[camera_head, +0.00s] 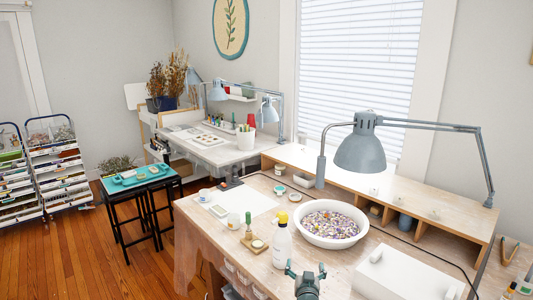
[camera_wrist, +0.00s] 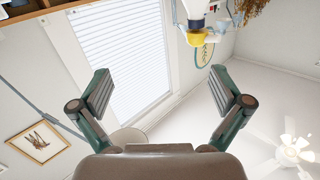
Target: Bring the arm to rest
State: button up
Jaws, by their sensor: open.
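My gripper (camera_head: 306,270) is at the bottom centre of the head view, at the near side of the wooden workbench (camera_head: 340,262). Its two green fingers point up and stand apart. In the wrist view my gripper (camera_wrist: 161,90) is open, with nothing between the fingers except the distant window and wall. A white bottle with a yellow cap (camera_head: 282,246) stands on the bench just left of and beyond my gripper in the head view. In the wrist view a yellow-capped object (camera_wrist: 195,38) shows at the top, beyond the fingers. Most of my arm is out of view.
A white bowl of colourful pieces (camera_head: 330,240) sits on the bench behind my gripper. A white box (camera_head: 408,276) lies to the right. A grey lamp (camera_head: 362,150) arches over the bench. A small wooden stand (camera_head: 256,246) and a white sheet (camera_head: 240,203) lie left.

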jog(key=s+a+f+n+g+y, duration=0.25)
jog(key=a+f+g+y, duration=0.35)
jog(key=f, duration=0.5)
jog(key=s+a+f+g+h+b, duration=0.1)
jog(key=s+f+g, duration=0.1)
jog(key=s+f, duration=0.4)
jog(key=s+f+g+b, duration=0.15)
jog(key=s+f, duration=0.25)
jog(key=f, duration=0.5)
jog(key=s+d+f+g+h+b, duration=0.1)
jog(key=s+d+f+g+b, duration=0.1)
jog(key=s+f, duration=0.6)
jog(key=s+d+f+g+h+b, duration=0.1)
jog(key=s+d+f+g, duration=0.4)
jog(key=s, duration=1.2)
jog(key=s+d+f+g+h+b, duration=0.1)
jog(key=s+d+f+g+b, duration=0.2)
jog(key=s+f+g, duration=0.4)
jog(key=s+f, duration=0.6)
jog(key=shift+d+f+m+h, duration=0.15)
jog(key=shift+d+m+h, duration=0.2)
jog(key=shift+h, duration=0.05)
jog(key=shift+s+g, duration=0.1)
jog(key=shift+g, duration=0.15)
